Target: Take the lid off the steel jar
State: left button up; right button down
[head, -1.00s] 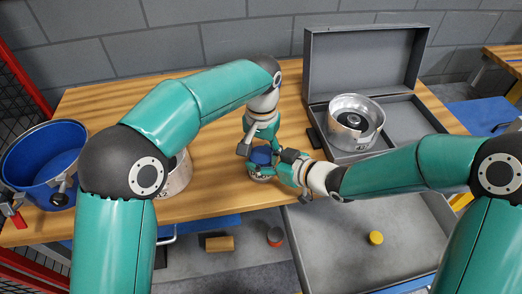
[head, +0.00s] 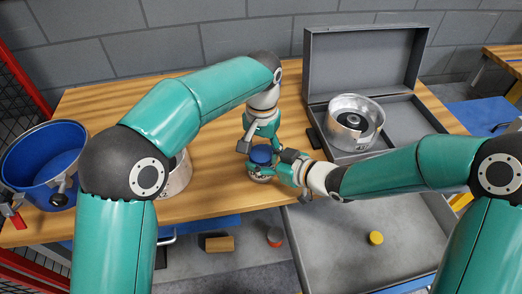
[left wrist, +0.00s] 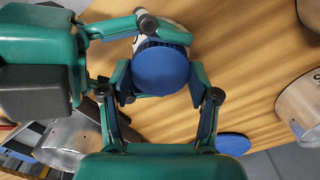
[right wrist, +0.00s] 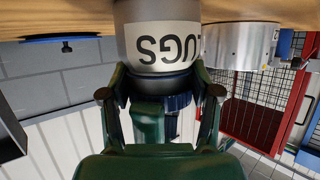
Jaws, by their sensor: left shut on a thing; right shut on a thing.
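The steel jar (head: 262,176) stands upright near the front edge of the wooden table. Its round blue lid (head: 261,154) sits on top. My left gripper (head: 261,147) comes from above and is shut on the lid; the left wrist view shows its fingers on either side of the lid (left wrist: 162,70). My right gripper (head: 283,168) comes from the right and is shut on the jar. In the right wrist view, the jar (right wrist: 155,42) appears upside down with a partly visible label, between the fingers. Whether any gap lies between lid and jar cannot be told.
An open grey case (head: 366,48) holding a steel pot (head: 354,122) stands at the back right. A labelled steel pot (head: 176,178) is partly behind my left arm. A blue-lined pot (head: 45,160) is far left. A grey tray (head: 335,255) lies below the table's front.

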aim_at(261, 152)
pick_arm(q)
jog(key=shift+r, duration=0.85)
pick_arm(e)
jog(key=shift+s+f, duration=0.2)
jog(key=shift+f, duration=0.1)
pick_arm(q)
jog(key=shift+r, duration=1.9)
pick_arm(e)
jog(key=shift+c, duration=1.4)
grip_release()
jog(key=shift+w, duration=0.1)
jog(key=shift+o, duration=0.5)
jog(key=shift+r, duration=0.2)
jog(key=shift+d, duration=0.1)
